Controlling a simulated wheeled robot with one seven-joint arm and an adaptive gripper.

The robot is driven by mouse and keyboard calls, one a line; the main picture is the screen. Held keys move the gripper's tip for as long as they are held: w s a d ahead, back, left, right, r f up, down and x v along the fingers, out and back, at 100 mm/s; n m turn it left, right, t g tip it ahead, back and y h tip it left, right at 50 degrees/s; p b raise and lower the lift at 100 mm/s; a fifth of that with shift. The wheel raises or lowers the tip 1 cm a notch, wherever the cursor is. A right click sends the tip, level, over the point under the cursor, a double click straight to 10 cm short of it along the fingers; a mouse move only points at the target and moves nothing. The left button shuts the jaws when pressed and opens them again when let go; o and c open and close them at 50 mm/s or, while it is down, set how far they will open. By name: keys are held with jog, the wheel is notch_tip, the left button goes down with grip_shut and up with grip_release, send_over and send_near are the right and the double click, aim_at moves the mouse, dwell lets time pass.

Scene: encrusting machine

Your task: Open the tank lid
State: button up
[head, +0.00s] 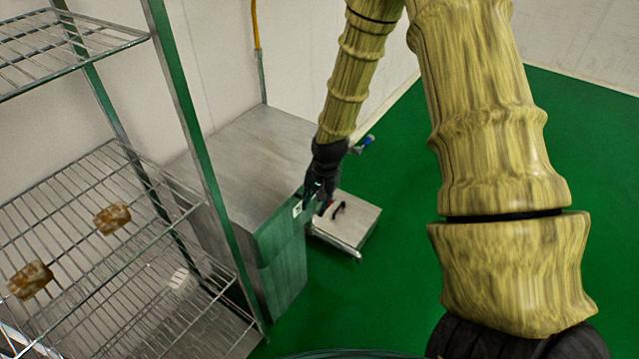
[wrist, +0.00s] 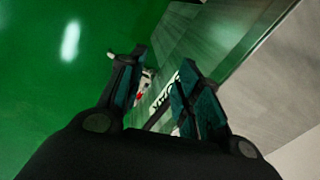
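A grey metal cabinet-like machine (head: 245,150) with a flat top stands against the wall in the head view. Beside its right side is a low metal box (head: 362,222) with a dark handle-like part (head: 339,209) on top; which of these is the tank lid I cannot tell for sure. My gripper (head: 318,200) is at the machine's front right corner, above the low box's near left side. In the wrist view my gripper (wrist: 160,80) has its two fingers apart with nothing clearly held. A black-and-white label (wrist: 164,92) on the machine shows between and behind them.
A wire shelf rack (head: 110,235) stands at the left, with two brown-and-white lumps (head: 112,218) on its lower shelf. A yellow cable (head: 256,30) runs down the wall behind the machine. The green floor (head: 385,290) is clear at the front and right.

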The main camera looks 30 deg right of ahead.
jog(key=w+d+r+m, duration=0.3)
jog(key=w+d+r, duration=0.2)
jog(key=d+r, duration=0.3)
jog(key=shift+w+a+f+p, duration=0.35)
jog(key=shift+f+p, duration=0.05)
jog(key=shift+f, duration=1.15)
jog(key=shift+w+a+f+p, duration=0.3)
jog(key=shift+w+f+p, duration=0.1)
jog(key=shift+f, duration=1.2)
jog(key=shift+w+a+f+p, duration=0.35)
jog(key=shift+f, duration=1.2)
grip_shut()
